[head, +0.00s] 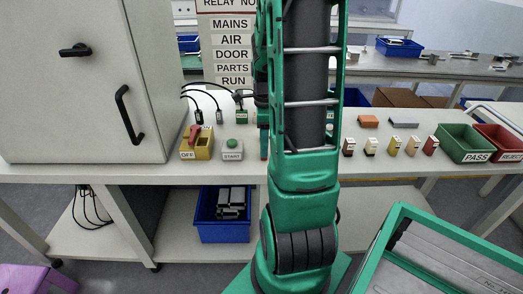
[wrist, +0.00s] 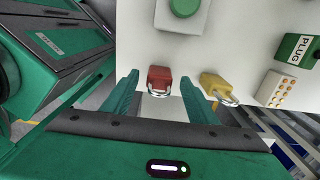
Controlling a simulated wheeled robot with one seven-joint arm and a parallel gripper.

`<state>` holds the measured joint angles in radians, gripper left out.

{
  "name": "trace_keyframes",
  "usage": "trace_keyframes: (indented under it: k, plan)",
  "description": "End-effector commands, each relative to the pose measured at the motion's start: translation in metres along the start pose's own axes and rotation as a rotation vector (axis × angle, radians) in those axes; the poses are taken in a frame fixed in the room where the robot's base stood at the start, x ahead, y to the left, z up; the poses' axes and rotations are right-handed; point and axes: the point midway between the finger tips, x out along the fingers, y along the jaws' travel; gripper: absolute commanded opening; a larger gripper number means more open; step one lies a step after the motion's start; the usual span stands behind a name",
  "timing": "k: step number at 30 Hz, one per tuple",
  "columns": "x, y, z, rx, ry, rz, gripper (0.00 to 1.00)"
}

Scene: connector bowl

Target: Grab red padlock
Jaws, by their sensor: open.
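The red padlock (wrist: 160,74) lies on the pale table in the wrist view, its silver shackle towards me at the table's front edge. My gripper (wrist: 159,78) is open, with one green finger to each side of the red padlock. Gaps show between the fingers and the padlock, and nothing is held. A yellow padlock (wrist: 213,83) lies just right of the right finger. In the head view my arm covers this part of the table, and I cannot make out the red padlock there.
A green START button box (head: 233,149) and a yellow OFF switch box (head: 197,142) stand left of my arm. A green PLUG block (wrist: 298,49) is at the wrist view's right. A green PASS bin (head: 463,140) and red REJECT bin (head: 497,138) stand right. A cabinet (head: 85,110) fills the left.

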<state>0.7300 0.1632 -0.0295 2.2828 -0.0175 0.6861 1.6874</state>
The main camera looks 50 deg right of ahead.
Motion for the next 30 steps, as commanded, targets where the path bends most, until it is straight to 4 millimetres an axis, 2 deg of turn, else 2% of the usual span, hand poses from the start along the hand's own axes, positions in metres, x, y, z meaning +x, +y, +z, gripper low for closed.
trace_keyframes:
  k: [1,2,7,20,25,28,30]
  plan:
    - [0.0,0.0,0.0,0.0,0.0,0.0,0.53]
    - [0.0,0.0,0.0,0.0,0.0,0.0,0.48]
    - [0.0,0.0,0.0,0.0,0.0,0.0,0.08]
    - [-0.006,0.0,0.0,0.0,0.0,-0.001,0.07]
    - [-0.025,-0.001,0.001,-0.001,-0.001,-0.004,0.07]
    - [-0.046,-0.001,0.0,-0.001,-0.001,-0.006,0.07]
    - [-0.053,0.014,0.012,-0.005,-0.001,-0.004,0.07]
